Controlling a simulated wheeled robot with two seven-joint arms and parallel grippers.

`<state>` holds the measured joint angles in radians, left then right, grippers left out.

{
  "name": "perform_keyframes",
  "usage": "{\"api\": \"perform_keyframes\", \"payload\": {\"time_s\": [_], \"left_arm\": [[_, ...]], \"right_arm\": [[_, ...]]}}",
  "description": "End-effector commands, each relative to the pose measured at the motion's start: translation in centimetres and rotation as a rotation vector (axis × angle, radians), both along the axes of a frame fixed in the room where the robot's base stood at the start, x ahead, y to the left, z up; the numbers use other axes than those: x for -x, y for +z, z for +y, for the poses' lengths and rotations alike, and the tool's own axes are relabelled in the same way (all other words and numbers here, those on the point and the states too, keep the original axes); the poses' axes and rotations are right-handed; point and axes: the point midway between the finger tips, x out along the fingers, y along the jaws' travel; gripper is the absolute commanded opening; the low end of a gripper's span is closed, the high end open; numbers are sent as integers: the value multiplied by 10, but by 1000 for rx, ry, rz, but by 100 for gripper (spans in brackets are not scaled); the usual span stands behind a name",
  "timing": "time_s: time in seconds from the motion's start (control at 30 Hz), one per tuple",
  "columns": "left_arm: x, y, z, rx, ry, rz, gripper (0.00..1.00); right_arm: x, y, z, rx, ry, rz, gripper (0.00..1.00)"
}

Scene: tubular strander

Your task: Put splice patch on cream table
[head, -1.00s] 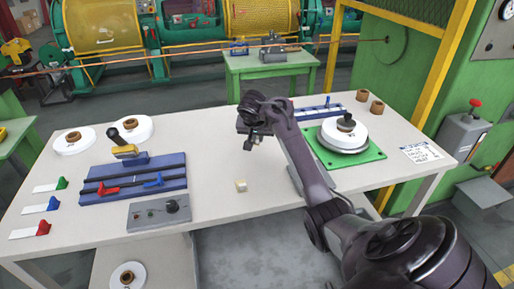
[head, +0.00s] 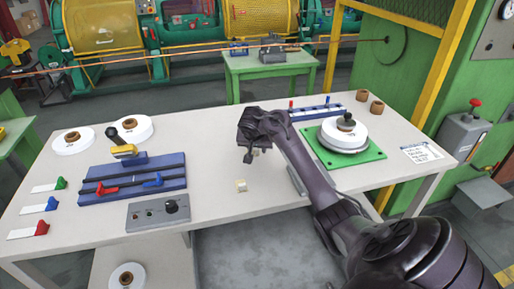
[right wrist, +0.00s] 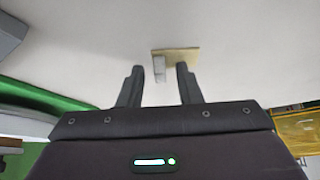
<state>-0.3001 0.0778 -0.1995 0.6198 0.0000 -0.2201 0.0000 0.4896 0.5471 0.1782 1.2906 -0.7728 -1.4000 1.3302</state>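The splice patch appears to be the small cream-and-white piece (head: 241,186) on the cream table (head: 235,215), near its front edge. In the right wrist view it is a tan square with a pale grey strip (right wrist: 176,60), lying just beyond the fingertips and nearer the right finger. My right gripper (head: 249,156) is above the table, behind the patch in the head view. In the right wrist view its fingers (right wrist: 160,78) are apart with nothing held between them. My left gripper is not in view.
A blue splicing fixture (head: 134,178) and a grey control box (head: 158,213) stand left of the patch. A white spool on a green plate (head: 369,157) and a blue-white rack (head: 317,112) are to the right. The table around the patch is clear.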

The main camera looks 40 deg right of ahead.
Motion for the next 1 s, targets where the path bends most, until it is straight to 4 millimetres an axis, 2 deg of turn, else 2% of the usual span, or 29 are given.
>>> {"api": "perform_keyframes", "payload": {"time_s": [0.2, 0.33, 0.8, 1.0], "left_arm": [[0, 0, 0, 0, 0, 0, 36], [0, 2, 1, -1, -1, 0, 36], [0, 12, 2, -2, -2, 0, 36], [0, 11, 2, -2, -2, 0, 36]], "right_arm": [[0, 1, 0, 1, 0, -1, 31], [1, 8, 3, 0, 2, -2, 31], [29, 87, 39, -2, 2, -4, 31], [36, 105, 46, 0, 0, -1, 31]]}}
